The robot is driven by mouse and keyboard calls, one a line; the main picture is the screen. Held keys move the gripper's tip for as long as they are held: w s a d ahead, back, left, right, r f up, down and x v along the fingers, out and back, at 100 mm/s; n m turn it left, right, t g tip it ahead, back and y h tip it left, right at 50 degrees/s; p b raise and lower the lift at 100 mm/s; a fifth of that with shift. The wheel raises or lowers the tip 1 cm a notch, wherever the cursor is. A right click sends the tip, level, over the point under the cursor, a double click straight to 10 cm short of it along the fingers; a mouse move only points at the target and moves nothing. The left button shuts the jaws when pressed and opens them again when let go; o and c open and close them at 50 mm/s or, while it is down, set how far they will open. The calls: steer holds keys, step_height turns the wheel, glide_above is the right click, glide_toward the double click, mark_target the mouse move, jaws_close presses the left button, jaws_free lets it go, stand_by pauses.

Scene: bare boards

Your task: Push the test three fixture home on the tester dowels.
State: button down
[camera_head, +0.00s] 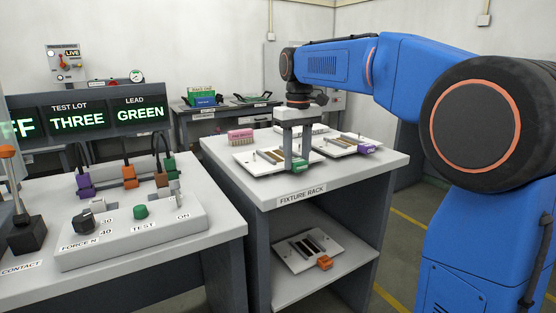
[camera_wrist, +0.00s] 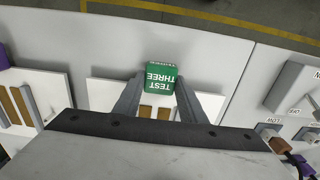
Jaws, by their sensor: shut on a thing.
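The test three fixture is a white plate (camera_head: 250,158) with dark and brass strips, lying on or just above the top of the fixture rack. Its green handle block (camera_head: 300,167) is at the plate's front edge. My gripper (camera_head: 299,160) points down and is shut on that block. In the wrist view the green block (camera_wrist: 160,78) reads TEST THREE and sits between the two fingers (camera_wrist: 160,92). Much of the plate there is hidden by my gripper. I cannot make out any tester dowels.
The fixture rack (camera_head: 240,183) also bears a purple-tagged plate (camera_head: 368,142) and a pink block (camera_head: 240,136). An orange-tagged plate (camera_head: 296,259) lies on its lower shelf. A grey control box (camera_head: 140,228) stands on the left bench. A sign (camera_head: 85,120) shows THREE and GREEN.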

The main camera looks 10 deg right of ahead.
steer(key=shift+r, duration=0.2)
steer(key=shift+r, duration=2.05)
steer(key=shift+r, duration=0.25)
